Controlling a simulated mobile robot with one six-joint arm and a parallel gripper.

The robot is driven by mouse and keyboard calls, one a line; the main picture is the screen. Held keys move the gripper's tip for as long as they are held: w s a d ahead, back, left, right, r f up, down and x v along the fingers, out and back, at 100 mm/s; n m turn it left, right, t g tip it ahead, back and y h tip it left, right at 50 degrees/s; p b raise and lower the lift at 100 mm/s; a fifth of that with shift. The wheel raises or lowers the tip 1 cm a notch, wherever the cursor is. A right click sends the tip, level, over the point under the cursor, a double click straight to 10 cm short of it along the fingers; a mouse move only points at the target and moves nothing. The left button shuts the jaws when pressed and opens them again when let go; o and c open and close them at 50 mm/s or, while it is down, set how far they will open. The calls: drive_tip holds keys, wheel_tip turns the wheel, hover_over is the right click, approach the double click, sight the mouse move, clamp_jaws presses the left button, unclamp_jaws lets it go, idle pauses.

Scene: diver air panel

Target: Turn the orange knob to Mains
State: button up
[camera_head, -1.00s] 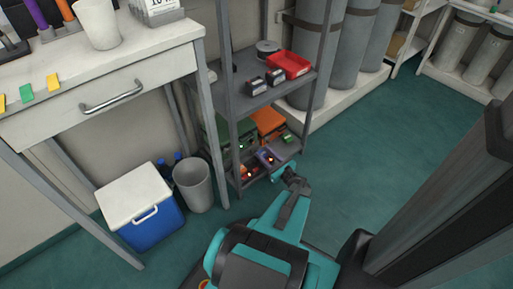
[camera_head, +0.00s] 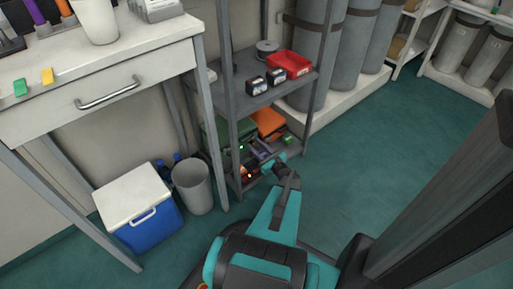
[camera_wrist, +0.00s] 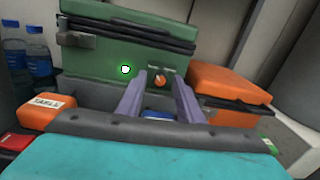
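The orange knob (camera_wrist: 160,80) is on the front of a green case (camera_wrist: 110,50), with small markings above it too blurred to read. In the wrist view my gripper (camera_wrist: 160,77) is open, with one grey-purple finger on each side of the knob in the picture. I cannot tell whether the fingers touch it or are still short of it. In the head view the green case (camera_head: 222,131) stands on the low shelf, and my gripper (camera_head: 263,151) reaches in there; the knob is not discernible.
An orange case (camera_wrist: 228,85) stands right of the green case, and a small orange labelled box (camera_wrist: 46,112) is at the left. The grey rack's post (camera_head: 231,150) and upper shelf (camera_head: 255,98) border the space. A bin (camera_head: 193,187) and cooler (camera_head: 140,210) stand left.

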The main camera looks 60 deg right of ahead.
clamp_jaws()
drive_tip(key=shift+n+b, duration=0.5)
drive_tip(key=shift+n, duration=0.2)
drive_tip(key=shift+o, duration=1)
unclamp_jaws()
